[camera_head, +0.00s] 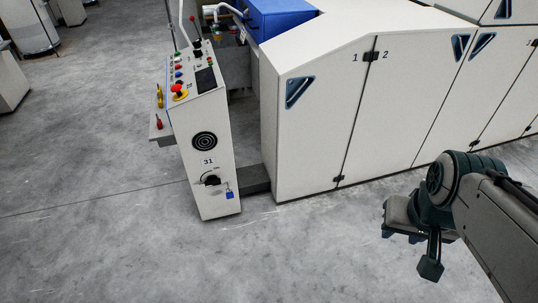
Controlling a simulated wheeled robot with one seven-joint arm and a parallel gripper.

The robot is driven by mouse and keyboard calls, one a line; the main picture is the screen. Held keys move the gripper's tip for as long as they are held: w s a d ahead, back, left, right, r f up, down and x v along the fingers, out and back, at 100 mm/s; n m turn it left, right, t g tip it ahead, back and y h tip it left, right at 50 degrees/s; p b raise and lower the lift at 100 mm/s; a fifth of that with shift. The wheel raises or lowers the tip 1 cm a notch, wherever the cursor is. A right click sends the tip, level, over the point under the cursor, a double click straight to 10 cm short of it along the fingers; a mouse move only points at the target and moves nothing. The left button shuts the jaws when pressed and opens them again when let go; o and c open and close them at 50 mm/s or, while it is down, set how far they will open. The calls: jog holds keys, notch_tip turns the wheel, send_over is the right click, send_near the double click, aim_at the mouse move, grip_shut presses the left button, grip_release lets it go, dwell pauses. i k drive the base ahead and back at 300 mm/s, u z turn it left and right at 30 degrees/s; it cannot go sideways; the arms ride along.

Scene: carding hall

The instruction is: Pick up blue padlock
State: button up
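The blue padlock (229,194) is small and hangs low on the front of the white control post, just right of a black rotary switch (211,180). A thin shackle part shows above its body. Whether it is hooked through anything is too small to tell. My gripper (403,236) is at the lower right, well apart from the padlock, over the open floor. Its fingers are partly hidden by the wrist, and their opening is not clear.
The control post (217,150) carries buttons, a red emergency stop (178,90) and a side shelf with a red-handled tool (158,121). White machine cabinets (310,130) stand right of it. A grey base block (254,179) lies between them. The concrete floor in front is clear.

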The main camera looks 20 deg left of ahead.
aim_at(230, 195)
jog(key=u, duration=0.25)
jog(key=i, duration=1)
jog(key=u, duration=1.05)
jog(key=i, duration=0.4)
jog(key=u, duration=0.35)
